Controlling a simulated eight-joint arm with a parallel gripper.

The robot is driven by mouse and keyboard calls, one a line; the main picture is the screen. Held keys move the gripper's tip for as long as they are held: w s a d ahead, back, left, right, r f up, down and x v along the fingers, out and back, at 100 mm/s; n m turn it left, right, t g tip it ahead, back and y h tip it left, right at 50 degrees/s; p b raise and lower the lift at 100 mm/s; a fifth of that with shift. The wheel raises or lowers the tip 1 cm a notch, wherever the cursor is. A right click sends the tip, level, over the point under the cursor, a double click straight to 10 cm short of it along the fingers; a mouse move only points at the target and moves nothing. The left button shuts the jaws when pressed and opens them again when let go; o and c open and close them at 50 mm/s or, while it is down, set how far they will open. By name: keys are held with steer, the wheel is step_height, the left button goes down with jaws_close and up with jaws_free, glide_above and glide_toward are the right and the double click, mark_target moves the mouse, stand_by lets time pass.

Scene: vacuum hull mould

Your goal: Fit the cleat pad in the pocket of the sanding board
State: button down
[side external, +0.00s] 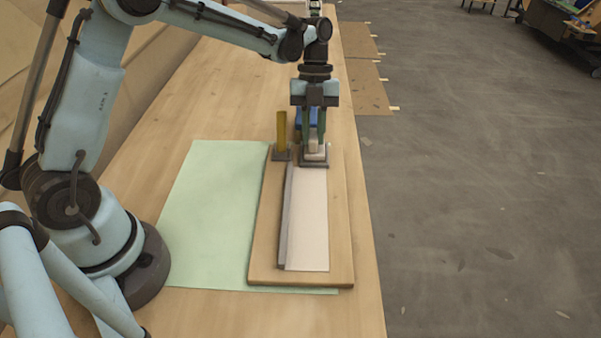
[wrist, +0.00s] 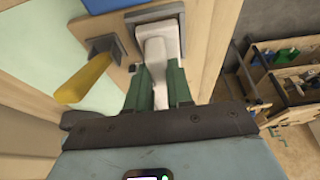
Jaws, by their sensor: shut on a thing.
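The cleat pad (side external: 316,153) is a small pale block, which also shows in the wrist view (wrist: 156,48). My gripper (side external: 315,140) points down at the far end of the wooden board, with its green fingers (wrist: 154,92) shut on the pale block from both sides. A dark square plate or frame (side external: 314,164) lies directly around or under the block. I cannot tell whether the block is seated in it. The sanding board (side external: 342,230) appears to be the wooden board with a long pale strip (side external: 308,220) and a dark rail along the strip's left side.
A yellow upright piece (side external: 281,130) on a dark base stands close left of my gripper; the wrist view shows it too (wrist: 82,80). A blue object (wrist: 112,4) is just beyond. A pale green mat (side external: 205,200) lies left of the board. The table's right edge is near.

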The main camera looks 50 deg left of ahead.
steer(key=shift+f, duration=0.5)
steer(key=c, duration=0.9)
jaws_free()
steer(key=v, duration=1.2)
